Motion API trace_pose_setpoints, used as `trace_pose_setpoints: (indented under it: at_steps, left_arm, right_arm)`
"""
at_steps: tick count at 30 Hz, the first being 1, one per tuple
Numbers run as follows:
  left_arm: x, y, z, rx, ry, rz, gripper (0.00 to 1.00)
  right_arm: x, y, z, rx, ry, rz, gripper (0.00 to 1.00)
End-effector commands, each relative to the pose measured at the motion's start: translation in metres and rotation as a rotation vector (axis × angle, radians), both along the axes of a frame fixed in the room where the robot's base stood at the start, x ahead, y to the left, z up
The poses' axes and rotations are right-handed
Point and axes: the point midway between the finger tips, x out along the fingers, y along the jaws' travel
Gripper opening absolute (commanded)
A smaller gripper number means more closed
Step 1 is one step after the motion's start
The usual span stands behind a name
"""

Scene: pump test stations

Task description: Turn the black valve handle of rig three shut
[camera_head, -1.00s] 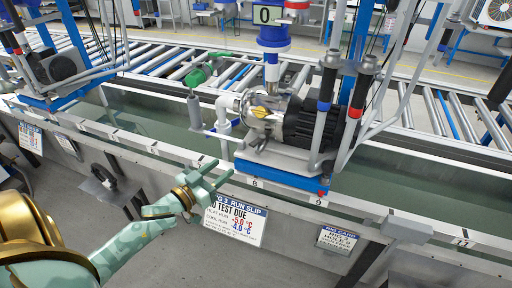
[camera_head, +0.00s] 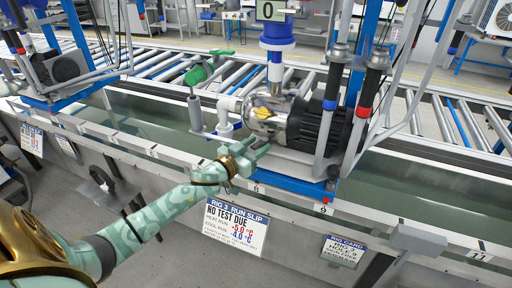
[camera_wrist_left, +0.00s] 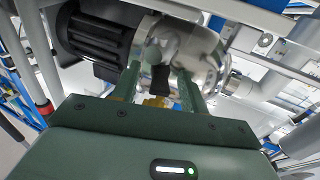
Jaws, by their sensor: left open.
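The rig three pump (camera_head: 290,122) has a shiny metal head and a black ribbed motor (camera_head: 320,125), and stands on a blue base above the trough. My left gripper (camera_head: 252,154) is open in front of the pump head, reaching up from the lower left. In the left wrist view the two green fingers (camera_wrist_left: 160,88) point at the metal head, and a small black handle (camera_wrist_left: 160,77) shows between them. I cannot tell whether they touch it. I cannot pick out this handle in the head view, where the gripper may cover it. My right gripper is not in view.
A sign reading RIG 3 RUN SLIP (camera_head: 236,226) hangs on the trough front below my left arm. A yellow part (camera_head: 265,113) is on the pump head. A green handle (camera_head: 196,76) sits on piping to the left. Upright pipes (camera_head: 330,110) stand close on the right.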

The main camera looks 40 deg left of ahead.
Motion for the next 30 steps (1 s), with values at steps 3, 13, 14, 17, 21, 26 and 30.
trace_pose_setpoints:
  at_steps: [3,13,14,17,21,26,30]
  left_arm:
    - [0.0,0.0,0.0,0.0,0.0,0.0,0.35]
    - [0.0,0.0,0.0,0.001,0.0,-0.004,0.0]
    - [0.0,0.001,0.0,0.002,0.0,-0.007,0.0]
    - [0.0,0.002,0.0,0.003,0.001,-0.026,0.0]
    - [0.0,0.005,0.0,0.004,0.001,-0.082,0.0]
    - [0.002,0.01,-0.001,0.006,0.001,-0.191,0.0]
    - [0.004,0.016,-0.004,0.008,0.004,-0.313,0.0]
  right_arm:
    - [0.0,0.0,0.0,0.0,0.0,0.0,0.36]
    - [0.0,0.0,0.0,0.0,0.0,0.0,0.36]
    - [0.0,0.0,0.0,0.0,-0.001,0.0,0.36]
    - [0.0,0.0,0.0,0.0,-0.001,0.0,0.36]
    - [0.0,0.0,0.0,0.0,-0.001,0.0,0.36]
    - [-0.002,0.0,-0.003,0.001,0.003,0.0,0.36]
    - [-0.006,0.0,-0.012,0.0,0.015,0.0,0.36]
